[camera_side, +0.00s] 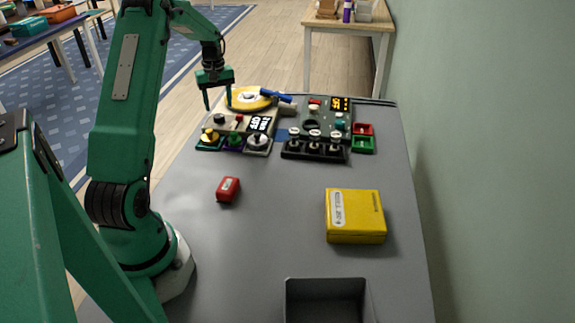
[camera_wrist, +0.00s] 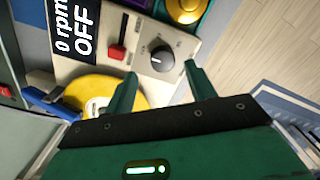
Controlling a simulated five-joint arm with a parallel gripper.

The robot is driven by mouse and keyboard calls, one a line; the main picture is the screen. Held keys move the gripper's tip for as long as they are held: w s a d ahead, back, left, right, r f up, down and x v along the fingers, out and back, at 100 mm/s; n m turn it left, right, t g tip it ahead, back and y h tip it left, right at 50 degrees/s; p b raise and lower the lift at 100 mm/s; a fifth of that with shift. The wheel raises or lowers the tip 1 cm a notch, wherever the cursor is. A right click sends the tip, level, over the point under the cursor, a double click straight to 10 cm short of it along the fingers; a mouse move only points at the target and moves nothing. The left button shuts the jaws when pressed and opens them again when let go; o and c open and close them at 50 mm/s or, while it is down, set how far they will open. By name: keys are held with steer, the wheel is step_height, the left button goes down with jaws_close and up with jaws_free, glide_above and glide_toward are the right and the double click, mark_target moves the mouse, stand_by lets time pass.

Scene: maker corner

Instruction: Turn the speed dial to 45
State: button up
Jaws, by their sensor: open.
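A cream control panel (camera_wrist: 90,62) fills the upper left of the wrist view. It bears a round black dial (camera_wrist: 161,58) with a white pointer mark. Its display (camera_wrist: 75,30) reads "0 rpm" and "OFF", and a red switch (camera_wrist: 117,50) sits between display and dial. My gripper (camera_wrist: 160,71) is open, its two green fingers apart on either side of the dial in that view. In the side view my gripper (camera_side: 218,106) hangs above the panel's far left end, and the display (camera_side: 259,124) faces the camera. I cannot tell whether the fingers touch the dial.
A darker panel with an orange display (camera_side: 341,104) stands to the right. Nearer are a red block (camera_side: 228,188), a yellow box (camera_side: 355,216) and a dark bin (camera_side: 288,300). The table's middle is clear.

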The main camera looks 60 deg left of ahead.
mark_target(220, 116)
steer(key=shift+s+f, duration=0.15)
steer(key=shift+f, duration=1.95)
steer(key=shift+c, duration=0.4)
steer(key=c, duration=0.9)
